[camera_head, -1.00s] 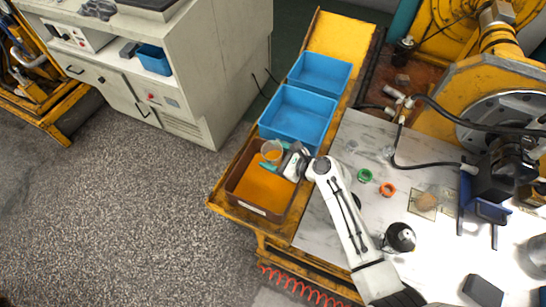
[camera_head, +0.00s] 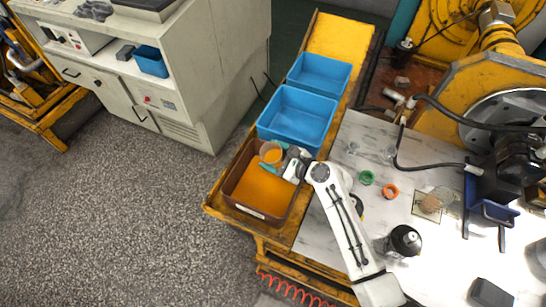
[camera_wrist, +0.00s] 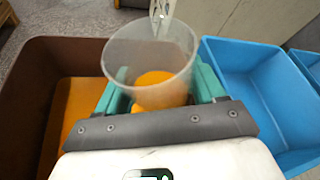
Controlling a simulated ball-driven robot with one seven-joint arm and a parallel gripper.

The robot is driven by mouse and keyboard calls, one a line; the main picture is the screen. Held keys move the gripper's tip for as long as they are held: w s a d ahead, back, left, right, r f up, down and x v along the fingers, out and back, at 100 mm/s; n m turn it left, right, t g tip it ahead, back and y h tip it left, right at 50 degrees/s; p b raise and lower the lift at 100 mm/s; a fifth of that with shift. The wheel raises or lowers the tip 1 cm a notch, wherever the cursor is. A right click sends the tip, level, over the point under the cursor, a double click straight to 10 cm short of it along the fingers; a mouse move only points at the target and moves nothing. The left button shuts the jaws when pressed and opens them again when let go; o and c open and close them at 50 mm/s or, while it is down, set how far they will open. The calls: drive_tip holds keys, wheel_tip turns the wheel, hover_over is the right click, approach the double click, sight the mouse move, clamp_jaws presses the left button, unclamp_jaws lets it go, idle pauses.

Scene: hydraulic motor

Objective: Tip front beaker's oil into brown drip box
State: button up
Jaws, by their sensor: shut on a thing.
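A clear beaker (camera_head: 271,153) with orange oil in it is held in my gripper (camera_head: 275,157). It hangs over the far end of the brown drip box (camera_head: 233,201), near the blue bin. In the wrist view the beaker (camera_wrist: 128,52) sits between the green fingers of my gripper (camera_wrist: 157,95), its mouth open toward the camera. Orange oil (camera_wrist: 160,90) shows low inside it. The exact tilt is hard to tell. The floor of the brown box is covered in orange, also seen left of the beaker in the wrist view. No pouring stream is visible.
Two blue bins (camera_head: 297,116) (camera_head: 320,73) stand behind the brown box on the yellow bench. Right of it, the marble-look top holds a green ring (camera_head: 367,177), an orange ring (camera_head: 391,191), glassware and a dark round bottle (camera_head: 404,241). A grey cabinet stands left across the floor.

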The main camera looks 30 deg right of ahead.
sight(269, 144)
drive_tip(key=shift+w+d+f+n+t+b, duration=0.2)
drive_tip(key=shift+n+t+b, duration=0.15)
drive_tip(key=shift+b, duration=0.65)
drive_tip(key=shift+w+d+r+n+t+h+b, duration=0.25)
drive_tip(key=shift+n+b, duration=0.5)
drive_tip(key=shift+b, duration=0.9)
drive_tip(key=shift+s+r+n+t+h+b, duration=0.1)
drive_tip(key=shift+r+n+t+h+b, duration=0.45)
drive_tip(key=shift+b, duration=1.1)
drive_tip(key=shift+r+n+t+b, duration=0.3)
drive_tip(key=shift+n+b, duration=0.5)
drive_tip(key=shift+b, duration=0.9)
drive_tip(key=shift+r+n+t+b, duration=0.2)
drive_tip(key=shift+n+b, duration=0.55)
drive_tip(key=shift+b, duration=0.95)
drive_tip(key=shift+a+r+n+t+b, duration=0.1)
drive_tip(key=shift+r+n+t+b, duration=0.15)
drive_tip(key=shift+n+b, duration=0.45)
drive_tip(key=shift+a+r+n+t+b, duration=0.1)
drive_tip(key=shift+n+t+b, duration=0.25)
drive_tip(key=shift+b, duration=0.55)
drive_tip(key=shift+s+a+r+n+t+y+b, duration=0.1)
drive_tip(key=shift+s+r+n+t+y+b, duration=0.15)
drive_tip(key=shift+n+b, duration=0.45)
drive_tip(key=shift+a+r+n+t+b, duration=0.15)
drive_tip(key=shift+r+n+b, duration=0.35)
drive_tip(key=shift+b, duration=0.45)
drive_tip(key=shift+s+a+r+n+t+y+b, duration=0.1)
drive_tip(key=shift+s+r+n+t+y+b, duration=0.1)
drive_tip(key=shift+n+b, duration=0.55)
